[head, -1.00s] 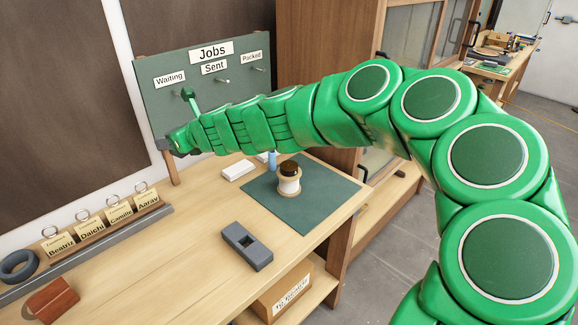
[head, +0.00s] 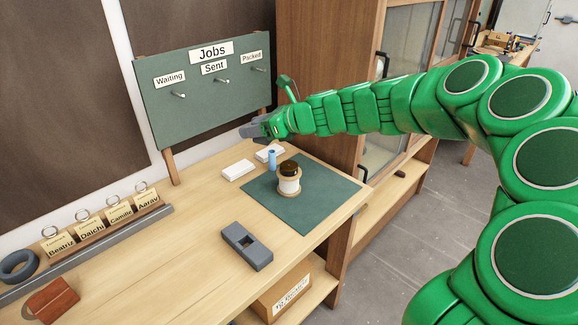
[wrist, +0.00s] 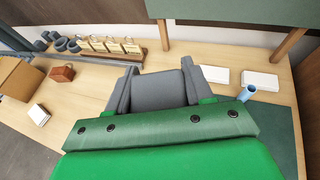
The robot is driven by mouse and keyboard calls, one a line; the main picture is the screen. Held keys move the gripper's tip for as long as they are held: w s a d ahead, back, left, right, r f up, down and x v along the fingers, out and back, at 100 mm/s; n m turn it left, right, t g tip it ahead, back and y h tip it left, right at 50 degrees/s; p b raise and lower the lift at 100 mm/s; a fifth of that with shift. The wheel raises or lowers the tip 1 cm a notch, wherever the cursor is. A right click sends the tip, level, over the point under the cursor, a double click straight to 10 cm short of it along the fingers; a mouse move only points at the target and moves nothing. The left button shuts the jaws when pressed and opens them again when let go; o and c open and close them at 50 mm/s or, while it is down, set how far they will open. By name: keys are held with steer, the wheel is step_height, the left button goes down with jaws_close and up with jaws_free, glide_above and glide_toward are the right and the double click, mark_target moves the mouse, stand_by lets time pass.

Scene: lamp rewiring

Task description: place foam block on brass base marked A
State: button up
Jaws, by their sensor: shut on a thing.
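My gripper (head: 252,131) is raised over the back of the bench, in front of the green Jobs board. In the wrist view its two grey jaws (wrist: 158,90) are closed around a dark grey block (wrist: 160,94), probably the foam block. In the head view I cannot tell this block from the jaws. On the dark green mat (head: 322,205) stands a round piece (head: 289,181) with a cream body, a dark top and a wider bottom rim. I cannot tell whether it is the brass base; no A mark is readable.
A light blue cylinder (head: 272,160) stands at the mat's back edge, near white blocks (head: 238,170). A grey block with a square opening (head: 247,246) lies towards the front. Name cards (head: 120,208) stand in a rack at left. The bench between is clear.

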steer(key=d, duration=0.9)
glide_above(283, 164)
steer(key=shift+w+f, duration=0.1)
steer(key=shift+f, duration=8.5)
steer(key=shift+g, duration=0.3)
steer(key=o, duration=1)
steer(key=shift+f, duration=0.1)
